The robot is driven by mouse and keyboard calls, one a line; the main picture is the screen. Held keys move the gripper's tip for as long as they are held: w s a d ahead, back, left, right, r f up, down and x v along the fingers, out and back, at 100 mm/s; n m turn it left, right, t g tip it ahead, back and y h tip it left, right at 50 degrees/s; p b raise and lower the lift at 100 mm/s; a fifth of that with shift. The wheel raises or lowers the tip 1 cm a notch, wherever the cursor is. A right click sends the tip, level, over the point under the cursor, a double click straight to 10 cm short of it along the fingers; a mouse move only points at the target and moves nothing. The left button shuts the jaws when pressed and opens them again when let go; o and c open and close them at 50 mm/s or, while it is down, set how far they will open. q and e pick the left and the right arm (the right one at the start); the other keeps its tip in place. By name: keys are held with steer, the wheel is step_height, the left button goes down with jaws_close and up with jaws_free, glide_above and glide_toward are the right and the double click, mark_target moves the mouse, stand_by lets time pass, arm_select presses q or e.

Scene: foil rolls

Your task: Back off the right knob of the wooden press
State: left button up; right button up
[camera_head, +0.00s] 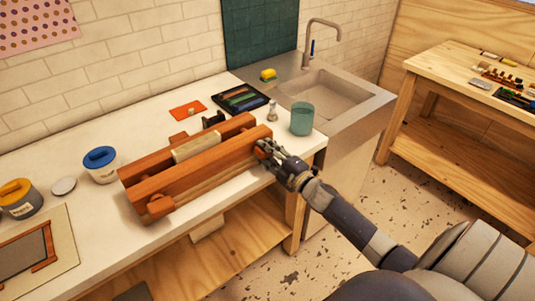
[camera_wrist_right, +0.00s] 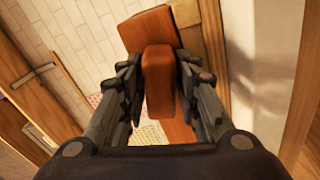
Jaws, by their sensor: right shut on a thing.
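The left knob (camera_head: 160,205) is at the near left end of the press. My left gripper is not in view.
A green glass (camera_head: 301,118) stands close behind my right gripper, near the sink (camera_head: 335,95). A dark tray (camera_head: 240,98) and a small orange card (camera_head: 187,110) lie behind the press.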

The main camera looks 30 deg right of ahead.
steer(key=shift+w+d+r+n, duration=0.1)
steer(key=shift+w+r+n, duration=0.1)
steer(key=shift+r+n, duration=0.4)
steer(key=shift+f, duration=0.1)
steer(key=o, duration=0.8)
steer(key=shift+o, duration=0.5)
steer(key=shift+w+f, duration=0.25)
steer(key=shift+f, duration=0.1)
steer(key=shift+s+f, duration=0.15)
steer(key=shift+s, duration=0.1)
steer(key=shift+s, duration=0.3)
steer(key=s+d, duration=0.1)
steer(key=s, duration=1)
